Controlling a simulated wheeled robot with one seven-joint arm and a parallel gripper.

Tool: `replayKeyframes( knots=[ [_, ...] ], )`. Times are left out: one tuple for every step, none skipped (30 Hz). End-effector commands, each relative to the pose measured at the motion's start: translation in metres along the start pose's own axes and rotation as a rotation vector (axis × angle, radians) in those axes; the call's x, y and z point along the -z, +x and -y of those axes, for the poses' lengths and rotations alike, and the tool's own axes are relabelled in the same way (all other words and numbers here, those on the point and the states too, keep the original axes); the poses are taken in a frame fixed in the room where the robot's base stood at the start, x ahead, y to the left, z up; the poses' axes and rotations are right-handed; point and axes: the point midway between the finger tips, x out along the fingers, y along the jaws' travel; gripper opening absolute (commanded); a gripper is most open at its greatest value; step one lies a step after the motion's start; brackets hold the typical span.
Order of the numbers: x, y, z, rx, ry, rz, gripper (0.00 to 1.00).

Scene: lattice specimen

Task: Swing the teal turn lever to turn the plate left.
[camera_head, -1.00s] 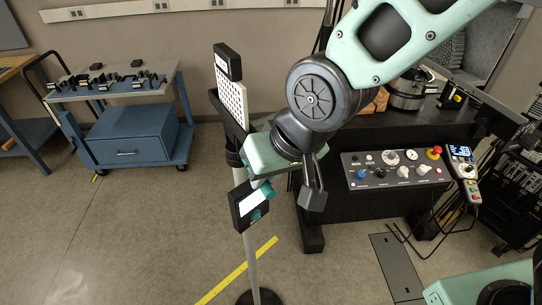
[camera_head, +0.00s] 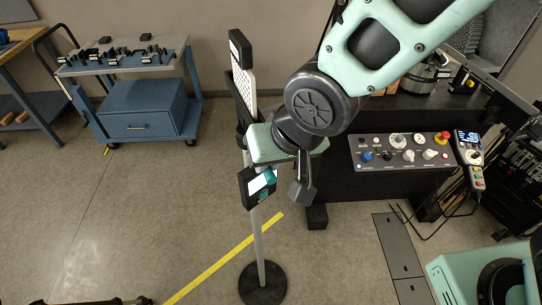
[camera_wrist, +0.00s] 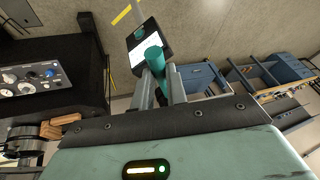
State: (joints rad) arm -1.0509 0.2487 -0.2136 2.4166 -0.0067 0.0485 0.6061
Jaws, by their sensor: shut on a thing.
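The teal turn lever (camera_wrist: 155,58) shows in the wrist view as an upright cylinder between my fingers. My gripper (camera_wrist: 162,80) is shut on it. In the head view my gripper (camera_head: 266,172) is in front of the stand, and the lever is mostly hidden there. The white perforated plate (camera_head: 245,85) stands upright in a black holder at the top of a grey pole, seen at a steep angle. A black box (camera_head: 247,188) with a white and teal label hangs below the gripper; it also shows beyond the lever in the wrist view (camera_wrist: 137,37).
The pole stands on a round black base (camera_head: 262,285). A control panel (camera_head: 405,152) with knobs and a red button is at the right, below a dark bench. A blue cart (camera_head: 140,112) stands at the back left. Floor at the left and front is open, with yellow tape (camera_head: 225,258).

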Motion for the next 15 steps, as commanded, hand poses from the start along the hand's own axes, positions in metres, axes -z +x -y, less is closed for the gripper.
replayKeyframes(
  knots=[
    [0.0024,-0.0010,0.0007,0.003,0.002,-0.006,0.00],
    [0.0024,-0.0010,0.0007,0.003,0.002,-0.006,0.00],
    [0.0024,-0.0010,0.0007,0.003,0.002,-0.006,0.23],
    [0.0023,-0.0010,0.0006,0.003,0.002,-0.005,0.31],
    [0.0021,-0.0010,0.0006,0.003,0.002,-0.005,0.39],
    [0.0020,-0.0009,0.0005,0.003,0.002,-0.005,0.40],
    [0.0018,-0.0008,0.0005,0.003,0.001,-0.004,0.40],
    [0.0017,-0.0008,0.0004,0.003,0.001,-0.004,0.40],
    [0.0015,-0.0007,0.0004,0.002,0.001,-0.003,0.40],
    [0.0013,-0.0006,0.0003,0.002,0.001,-0.003,0.40],
    [0.0012,-0.0006,0.0003,0.002,0.001,-0.003,0.40],
    [0.0011,-0.0005,0.0003,0.002,0.001,-0.003,0.40],
    [0.0010,-0.0005,0.0002,0.002,0.000,-0.002,0.40],
    [0.0010,-0.0005,0.0002,0.002,0.000,-0.002,0.40],
    [0.0009,-0.0005,0.0002,0.002,0.000,-0.002,0.40]
  ],
)
